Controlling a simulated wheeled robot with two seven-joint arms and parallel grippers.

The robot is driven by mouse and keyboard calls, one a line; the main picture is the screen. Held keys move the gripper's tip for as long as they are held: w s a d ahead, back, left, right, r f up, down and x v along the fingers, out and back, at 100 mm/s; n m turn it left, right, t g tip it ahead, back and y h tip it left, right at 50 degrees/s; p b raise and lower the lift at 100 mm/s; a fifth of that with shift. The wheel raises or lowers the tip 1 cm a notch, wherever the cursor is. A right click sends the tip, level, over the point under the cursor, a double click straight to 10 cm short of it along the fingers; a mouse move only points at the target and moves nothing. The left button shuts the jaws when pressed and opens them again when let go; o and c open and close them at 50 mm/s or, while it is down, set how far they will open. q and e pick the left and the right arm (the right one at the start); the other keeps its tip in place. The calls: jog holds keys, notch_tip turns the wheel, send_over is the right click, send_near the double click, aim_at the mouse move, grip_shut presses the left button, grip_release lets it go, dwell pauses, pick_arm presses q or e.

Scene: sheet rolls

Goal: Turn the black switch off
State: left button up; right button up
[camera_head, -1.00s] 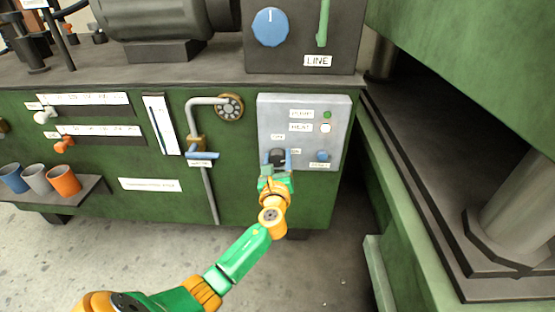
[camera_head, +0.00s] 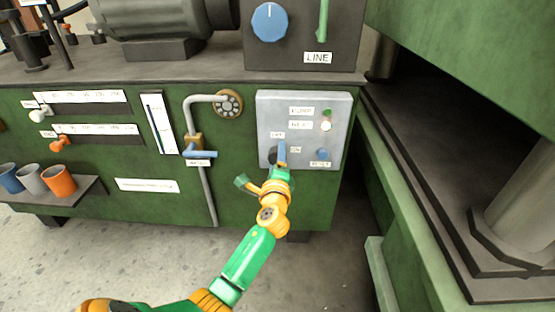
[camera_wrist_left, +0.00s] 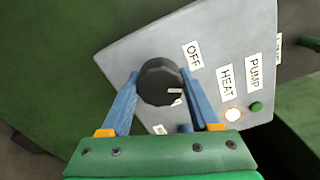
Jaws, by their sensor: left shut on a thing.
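The black switch (camera_head: 272,157) is a round knob low on the grey control panel (camera_head: 340,110), partly hidden by my gripper in the head view. In the left wrist view the black switch (camera_wrist_left: 158,82) has a white mark on its right side, between the OFF label (camera_wrist_left: 192,54) and another label partly hidden by the knob and a finger. My left gripper (camera_head: 280,156) has its blue fingers on either side of the knob, shut on it; it also shows in the left wrist view (camera_wrist_left: 159,75). My right gripper is not in view.
The panel also has a green lamp (camera_head: 327,112), a bright whitish HEAT lamp (camera_head: 326,126) and a blue RESET button (camera_head: 323,154). A pipe with a blue-handled valve (camera_head: 200,154) is to the left. Cups (camera_head: 58,181) stand on a shelf at far left.

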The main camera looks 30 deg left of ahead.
pick_arm(q)
jog(key=n+b, duration=0.1)
jog(key=n, duration=0.4)
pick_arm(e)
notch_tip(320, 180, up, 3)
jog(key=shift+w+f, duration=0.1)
pick_arm(q)
jog(key=shift+n, duration=0.3)
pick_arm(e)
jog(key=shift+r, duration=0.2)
pick_arm(q)
jog(key=o, duration=1.4)
jog(key=shift+s+d, duration=0.1)
jog(key=p+v, duration=0.1)
jog(key=v, duration=0.6)
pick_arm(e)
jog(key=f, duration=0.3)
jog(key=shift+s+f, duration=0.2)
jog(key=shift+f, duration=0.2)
